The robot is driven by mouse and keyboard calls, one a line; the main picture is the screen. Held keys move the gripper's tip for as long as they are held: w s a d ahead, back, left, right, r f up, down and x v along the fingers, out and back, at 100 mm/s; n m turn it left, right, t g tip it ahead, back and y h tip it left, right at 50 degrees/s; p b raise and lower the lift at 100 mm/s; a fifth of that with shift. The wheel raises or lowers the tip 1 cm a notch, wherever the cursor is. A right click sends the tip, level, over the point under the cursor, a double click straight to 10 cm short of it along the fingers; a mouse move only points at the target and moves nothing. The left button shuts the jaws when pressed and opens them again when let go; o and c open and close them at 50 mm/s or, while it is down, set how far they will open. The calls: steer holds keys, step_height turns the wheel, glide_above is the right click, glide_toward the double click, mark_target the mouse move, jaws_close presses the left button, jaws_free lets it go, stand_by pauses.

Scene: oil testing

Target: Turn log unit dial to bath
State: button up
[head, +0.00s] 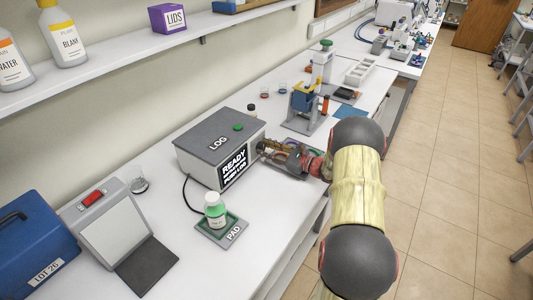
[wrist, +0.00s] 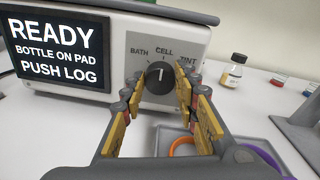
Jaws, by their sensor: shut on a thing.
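The log unit (head: 221,145) is a grey box with a green button on top, standing on the white bench in the head view. In the wrist view its front panel carries a black round dial (wrist: 159,76) with the labels BATH, CELL and TINT around it. The dial's white mark points up, toward CELL. My gripper (wrist: 159,86) is shut on the dial, with one yellow-padded finger on each side. In the head view my gripper (head: 263,149) is at the unit's right-hand front, and the dial is hidden there.
The unit's screen (wrist: 53,45) reads READY, BOTTLE ON PAD, PUSH LOG. A white bottle with a green label (head: 215,210) stands on the pad (head: 235,232) in front of the unit. A small bottle (wrist: 233,71) and a grey tray (wrist: 262,140) are to the dial's right.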

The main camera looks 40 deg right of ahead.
steer(key=n+b, duration=0.6)
steer(key=shift+f+h, duration=0.3)
steer(key=shift+h, duration=0.1)
steer(key=n+b, duration=0.3)
steer(key=b, duration=0.1)
steer(key=shift+s+a+r, duration=0.1)
steer(key=shift+n, duration=0.3)
steer(key=o, duration=1.2)
steer(key=shift+r, duration=0.1)
steer(key=shift+c, duration=0.2)
steer(key=v, duration=1.2)
steer(key=shift+a, duration=0.1)
